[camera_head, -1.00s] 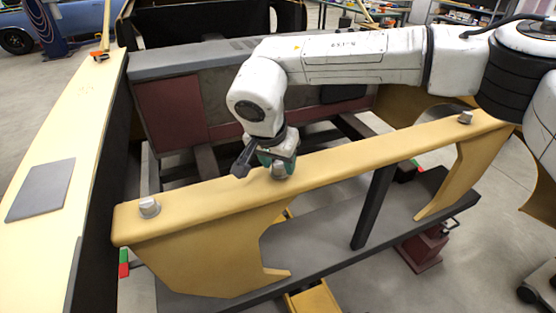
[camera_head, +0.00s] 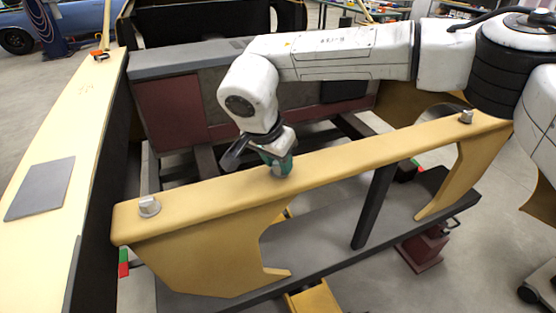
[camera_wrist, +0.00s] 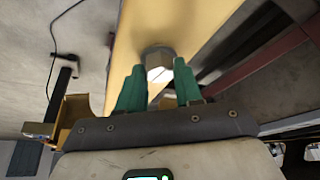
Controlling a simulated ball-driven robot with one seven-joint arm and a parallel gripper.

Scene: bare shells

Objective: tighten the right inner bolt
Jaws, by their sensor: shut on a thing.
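A grey hex bolt (camera_wrist: 158,62) sits on the yellow beam (camera_head: 350,150), near the middle of the beam. My gripper (camera_head: 280,166) is down at this bolt. In the wrist view, its two green fingers (camera_wrist: 159,78) are shut on the bolt head, one on each side. In the head view the green finger hides most of the bolt. Another grey bolt (camera_head: 149,207) stands on the beam's left end, and another (camera_head: 465,118) near its right end. Both are apart from my gripper.
A yellow rail (camera_head: 75,140) with a flat grey plate (camera_head: 40,190) runs along the left. A dark red and grey panel (camera_head: 172,112) stands behind the beam. A dark post (camera_head: 373,208) rises from the grey base (camera_head: 320,245) to the beam.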

